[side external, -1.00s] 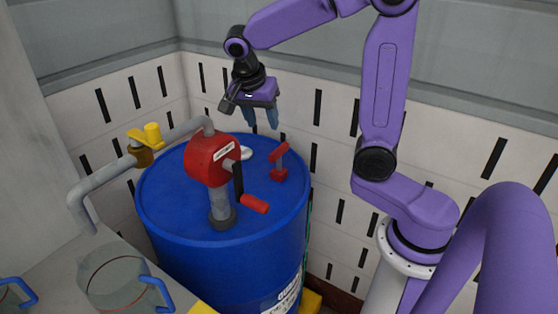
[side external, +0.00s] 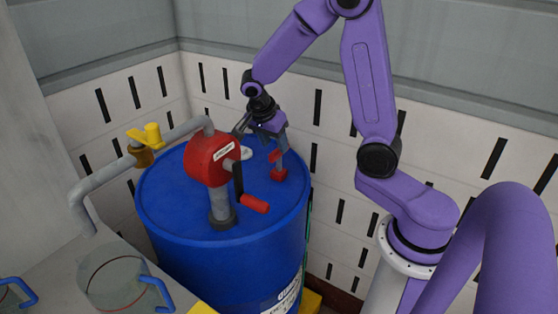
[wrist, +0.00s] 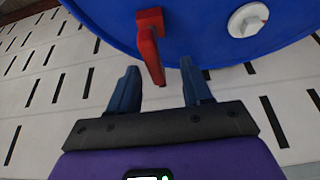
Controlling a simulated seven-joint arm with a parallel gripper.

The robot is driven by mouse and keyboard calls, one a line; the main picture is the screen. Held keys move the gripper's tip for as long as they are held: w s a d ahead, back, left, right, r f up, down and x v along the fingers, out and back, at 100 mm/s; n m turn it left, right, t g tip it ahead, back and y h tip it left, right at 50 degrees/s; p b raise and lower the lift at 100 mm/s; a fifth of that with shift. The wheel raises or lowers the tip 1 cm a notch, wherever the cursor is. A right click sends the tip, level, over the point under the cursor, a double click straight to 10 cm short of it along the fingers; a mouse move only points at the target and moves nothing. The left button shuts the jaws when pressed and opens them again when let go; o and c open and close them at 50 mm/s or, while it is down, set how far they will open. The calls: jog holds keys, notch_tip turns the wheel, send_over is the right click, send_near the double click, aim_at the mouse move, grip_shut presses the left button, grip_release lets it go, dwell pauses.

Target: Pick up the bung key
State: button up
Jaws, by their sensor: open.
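The red bung key (side external: 279,174) stands upright on the blue drum's lid, near the rim on the right. Its base and bar handle (wrist: 150,47) also show in the wrist view. My gripper (side external: 281,146) is at the key's top, tilted, with its fingers partly overlapping the handle in the side view. In the wrist view my gripper (wrist: 159,72) is open, with one dark blue finger on each side of the handle's near end. I cannot tell whether a finger touches the key.
The blue drum (side external: 170,212) carries a red hand pump (side external: 207,160) with a crank, left of the key. A white bung (wrist: 247,20) sits on the lid nearby. A grey pipe with a yellow valve (side external: 151,134) runs left. A clear jug (side external: 115,278) stands at lower left.

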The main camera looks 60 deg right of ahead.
aim_at(280, 156)
jog(key=shift+s+x, duration=0.2)
jog(key=shift+x, duration=1.35)
jog(key=shift+s+x, duration=0.2)
jog(key=shift+x, duration=1.35)
jog(key=shift+a, duration=0.1)
grip_shut()
